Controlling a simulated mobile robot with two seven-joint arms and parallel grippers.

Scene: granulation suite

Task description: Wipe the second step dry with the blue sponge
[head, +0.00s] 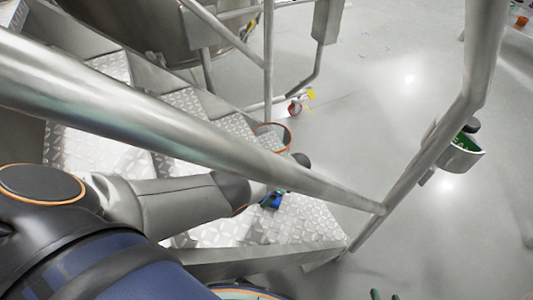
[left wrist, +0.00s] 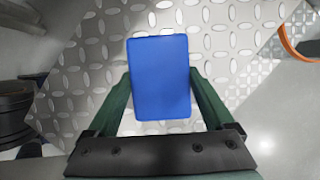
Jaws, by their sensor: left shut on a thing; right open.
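The blue sponge (left wrist: 160,85) is held between the green fingers of my left gripper (left wrist: 160,72). In the head view the sponge (head: 268,203) shows as a small blue patch at the end of my left arm, over a diamond-plate step (head: 305,215) of the metal stairs. In the left wrist view the step surface (left wrist: 225,45) lies behind the sponge. I cannot tell whether the sponge touches it. No wet patch can be made out. My right gripper (head: 385,295) shows only its green fingertips at the bottom edge, apart and empty.
A thick metal handrail (head: 200,140) crosses in front of the stairs and joins a post (head: 430,150) on the right. More steps (head: 190,102) rise to the left. A grey holder with green contents (head: 463,155) is by the post.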

